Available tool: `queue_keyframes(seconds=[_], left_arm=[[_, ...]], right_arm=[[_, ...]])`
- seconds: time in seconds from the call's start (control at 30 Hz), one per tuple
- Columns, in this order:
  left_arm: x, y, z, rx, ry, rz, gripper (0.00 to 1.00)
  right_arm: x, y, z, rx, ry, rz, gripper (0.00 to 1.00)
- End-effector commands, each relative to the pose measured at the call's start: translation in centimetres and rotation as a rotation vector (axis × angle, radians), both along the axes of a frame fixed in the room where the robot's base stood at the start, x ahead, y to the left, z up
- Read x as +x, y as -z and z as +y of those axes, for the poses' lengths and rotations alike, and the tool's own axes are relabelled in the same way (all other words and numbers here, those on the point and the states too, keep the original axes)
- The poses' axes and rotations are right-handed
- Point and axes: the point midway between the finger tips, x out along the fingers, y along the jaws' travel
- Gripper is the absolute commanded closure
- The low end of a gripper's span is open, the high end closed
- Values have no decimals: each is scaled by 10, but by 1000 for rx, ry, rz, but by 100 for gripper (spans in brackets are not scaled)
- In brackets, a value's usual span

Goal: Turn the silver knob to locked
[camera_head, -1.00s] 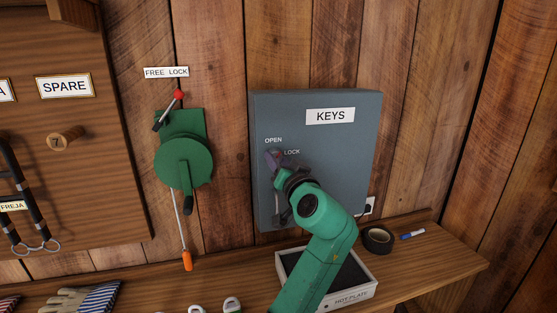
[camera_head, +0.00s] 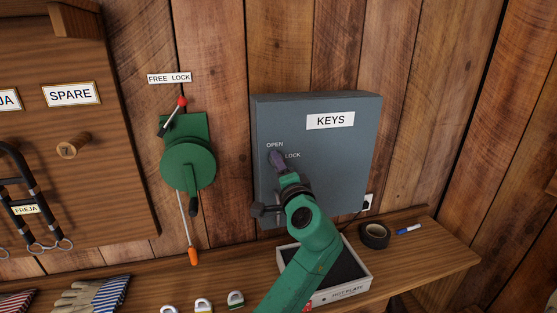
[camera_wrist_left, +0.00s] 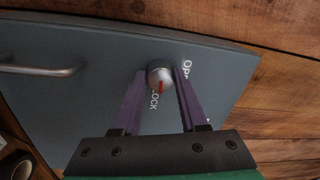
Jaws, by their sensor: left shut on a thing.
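The silver knob (camera_wrist_left: 160,73) is on the front of the grey-blue KEYS cabinet (camera_head: 345,165). In the left wrist view its red mark points down toward the LOCK label (camera_wrist_left: 153,99), away from the OPEN label (camera_wrist_left: 187,70) at the right. My left gripper (camera_head: 276,158) is shut on the knob, with one purple finger on each side, as the left wrist view (camera_wrist_left: 160,70) shows. In the head view my fingers hide the knob. My right gripper is in neither view.
A metal handle (camera_wrist_left: 40,69) sticks out of the cabinet front. A green crank device (camera_head: 187,165) hangs left of the cabinet. Below, the wooden shelf (camera_head: 440,260) holds a HOT PLATE box (camera_head: 350,292), black tape (camera_head: 374,236), a marker (camera_head: 408,229) and striped gloves (camera_head: 90,297).

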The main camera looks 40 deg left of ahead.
Motion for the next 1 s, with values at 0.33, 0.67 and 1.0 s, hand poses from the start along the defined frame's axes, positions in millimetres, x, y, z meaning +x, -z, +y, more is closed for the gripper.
queue_keyframes(seconds=[0.33,0.67,1.0], left_arm=[[0,-1,0,60,0,84,100],[0,0,0,65,0,91,100],[0,0,0,63,0,89,27]], right_arm=[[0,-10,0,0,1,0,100],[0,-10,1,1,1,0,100],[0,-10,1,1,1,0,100]])
